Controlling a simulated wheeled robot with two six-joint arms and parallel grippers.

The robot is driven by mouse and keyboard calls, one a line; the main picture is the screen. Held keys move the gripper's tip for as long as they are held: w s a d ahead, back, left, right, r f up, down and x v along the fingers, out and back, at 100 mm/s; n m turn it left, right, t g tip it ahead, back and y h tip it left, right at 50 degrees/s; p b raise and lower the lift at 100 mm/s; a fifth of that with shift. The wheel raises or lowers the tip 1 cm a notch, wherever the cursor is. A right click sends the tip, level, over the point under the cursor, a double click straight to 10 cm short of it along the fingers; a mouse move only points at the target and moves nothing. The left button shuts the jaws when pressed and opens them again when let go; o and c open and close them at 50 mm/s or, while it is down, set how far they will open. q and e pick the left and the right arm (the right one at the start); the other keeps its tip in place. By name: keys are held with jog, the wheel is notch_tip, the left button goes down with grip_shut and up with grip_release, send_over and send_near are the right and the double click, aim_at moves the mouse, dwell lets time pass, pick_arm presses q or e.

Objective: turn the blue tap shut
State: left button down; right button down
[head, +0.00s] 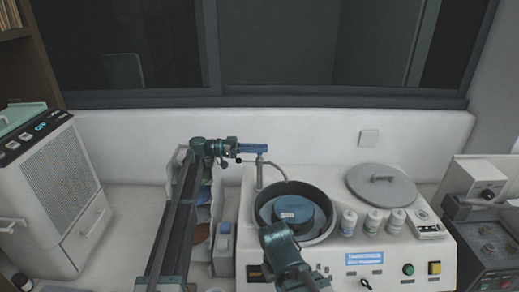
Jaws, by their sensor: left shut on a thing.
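The blue tap handle (252,148) sits on top of a thin grey metal spout (262,172) at the back left of the white machine. The spout curves to the right toward the round bowl. My left gripper (238,149) comes in from the left at the height of the handle and is shut on its left end. The fingertips are small in this view, and they hide that end of the handle. Part of my right arm shows at the bottom centre, in front of the bowl, but I do not see its gripper fingers.
The machine's dark bowl (323,232) holds a blue disc (308,207). A grey lid (381,184) and several white bottles (348,222) stand to its right. A grey-white unit (55,195) stands at the left, a control box (490,182) at the right. A wall is behind.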

pick_arm(q)
jog(key=c, duration=0.9)
grip_release()
jog(key=shift+r, duration=0.1)
jog(key=shift+r+p, duration=0.8)
jog(key=shift+p, duration=0.1)
notch_tip(320, 180, up, 2)
jog(key=shift+r+p, duration=0.1)
jog(key=shift+p, duration=1)
jog(key=s+r+p, duration=0.1)
jog(key=s, duration=1.5)
